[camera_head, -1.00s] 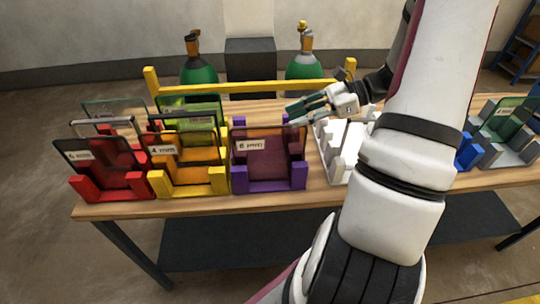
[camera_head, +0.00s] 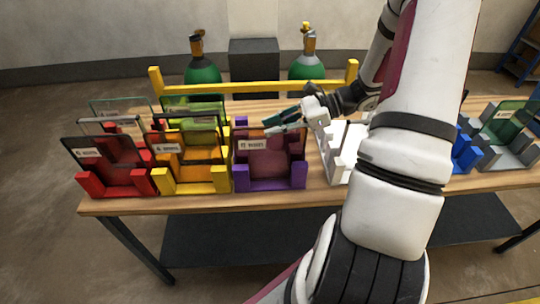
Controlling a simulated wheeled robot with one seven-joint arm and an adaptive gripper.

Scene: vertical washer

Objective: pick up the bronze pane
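A brownish, see-through pane (camera_head: 271,153) with a white label stands upright in a purple rack (camera_head: 271,184). It looks like the bronze pane, though the purple behind it tints its colour. My gripper (camera_head: 264,126) reaches in from the right at the pane's top edge. Its two dark fingers point left with a small gap between the tips. I cannot tell whether the pane's edge lies between the fingers or behind them. An amber pane (camera_head: 188,148) stands in the yellow rack (camera_head: 195,187), and a dark reddish pane (camera_head: 103,160) in the red rack.
Clear and green panes stand behind the left racks. A white rack (camera_head: 340,160) is right of the purple one, partly behind my arm. Blue and grey racks with a green pane (camera_head: 508,122) are at the right. A yellow rail (camera_head: 250,87) runs along the table's back.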

